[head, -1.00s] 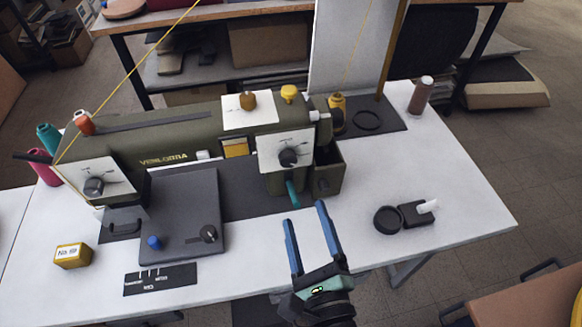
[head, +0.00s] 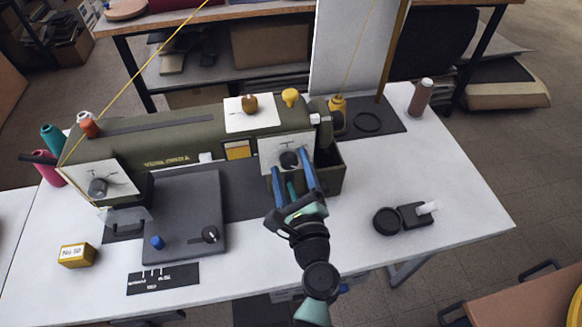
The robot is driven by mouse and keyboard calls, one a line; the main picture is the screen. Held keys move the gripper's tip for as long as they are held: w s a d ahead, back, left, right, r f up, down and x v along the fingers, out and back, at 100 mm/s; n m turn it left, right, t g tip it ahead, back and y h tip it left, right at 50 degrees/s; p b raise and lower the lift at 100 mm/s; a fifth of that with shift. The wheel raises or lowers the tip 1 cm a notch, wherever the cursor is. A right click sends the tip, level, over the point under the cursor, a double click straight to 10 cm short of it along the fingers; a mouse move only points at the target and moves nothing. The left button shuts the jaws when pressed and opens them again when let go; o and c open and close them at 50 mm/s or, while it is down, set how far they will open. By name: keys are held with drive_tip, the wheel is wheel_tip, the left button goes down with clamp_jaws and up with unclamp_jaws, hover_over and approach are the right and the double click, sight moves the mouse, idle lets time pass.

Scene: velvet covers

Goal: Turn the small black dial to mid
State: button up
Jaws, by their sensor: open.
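A black dial (head: 290,160) sits on the white panel at the right end of the olive sewing machine (head: 190,155). I cannot tell from the size alone which the task names. My gripper (head: 291,163) is open, its blue fingers on either side of the right panel's dial in the picture. Contact is not clear. The pointer settings are too small to read.
A teal lever (head: 292,188) shows between my fingers below the dial. A dark green open box (head: 328,178) stands close to the right. A blue knob (head: 157,242) and a black label card (head: 163,279) are at left.

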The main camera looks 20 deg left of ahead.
clamp_jaws()
idle(0.3)
drive_tip(key=shift+f+n+b, duration=0.1)
drive_tip(key=shift+n+b, duration=0.25)
drive_tip(key=shift+n, duration=0.05)
drive_tip(key=n+b, duration=0.2)
drive_tip(key=shift+f+n, duration=0.1)
drive_tip(key=shift+n, duration=0.3)
drive_tip(key=n+b, duration=0.2)
drive_tip(key=shift+n, duration=0.3)
drive_tip(key=n+b, duration=0.2)
drive_tip(key=n, duration=0.1)
drive_tip(key=shift+n+b, duration=0.95)
drive_tip(key=shift+n, duration=0.35)
